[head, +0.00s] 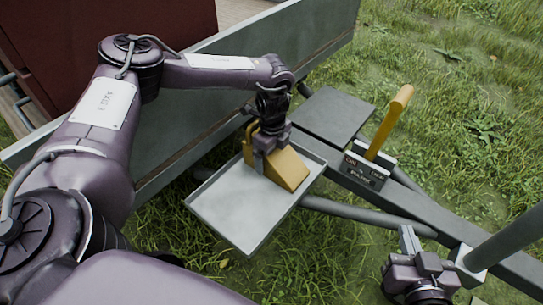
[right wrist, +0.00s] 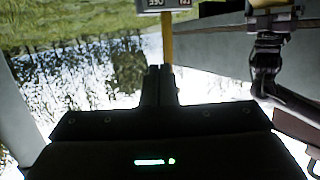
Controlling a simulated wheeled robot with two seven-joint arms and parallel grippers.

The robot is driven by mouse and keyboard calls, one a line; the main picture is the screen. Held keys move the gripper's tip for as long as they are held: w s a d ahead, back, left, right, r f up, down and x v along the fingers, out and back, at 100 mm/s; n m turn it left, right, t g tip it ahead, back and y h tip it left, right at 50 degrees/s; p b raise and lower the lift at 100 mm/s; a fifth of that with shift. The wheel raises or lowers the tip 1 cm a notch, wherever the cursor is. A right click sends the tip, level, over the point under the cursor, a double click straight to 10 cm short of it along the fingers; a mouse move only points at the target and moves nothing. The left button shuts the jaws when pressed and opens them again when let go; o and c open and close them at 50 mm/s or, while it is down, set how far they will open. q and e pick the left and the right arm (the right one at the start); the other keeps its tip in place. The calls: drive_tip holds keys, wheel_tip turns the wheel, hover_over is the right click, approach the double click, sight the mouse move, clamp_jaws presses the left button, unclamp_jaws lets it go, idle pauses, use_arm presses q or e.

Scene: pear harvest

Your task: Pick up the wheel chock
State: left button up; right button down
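The yellow wheel chock (head: 287,168) sits at the upper end of a grey metal tray (head: 225,208) on the trailer frame. My left gripper (head: 264,152) reaches down over the chock from above, with a finger against its near side. The far finger is hidden, so I cannot tell whether it is clamped. The chock and left gripper also show, small and dark, at the upper right of the right wrist view. My right gripper (head: 408,240) is at the lower right, away from the chock. Its fingers (right wrist: 160,82) are together and empty in the right wrist view.
A yellow-handled lever (head: 390,122) rises from a labelled control block (head: 364,170) right of the tray. A dark flat plate (head: 333,114) lies behind the tray. The grey trailer side wall (head: 190,130) stands to the left. Frame bars run toward the lower right over grass.

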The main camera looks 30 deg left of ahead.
use_arm(q)
drive_tip(key=c, duration=1.2)
drive_tip(key=shift+w+r, duration=0.1)
drive_tip(key=shift+r, duration=0.15)
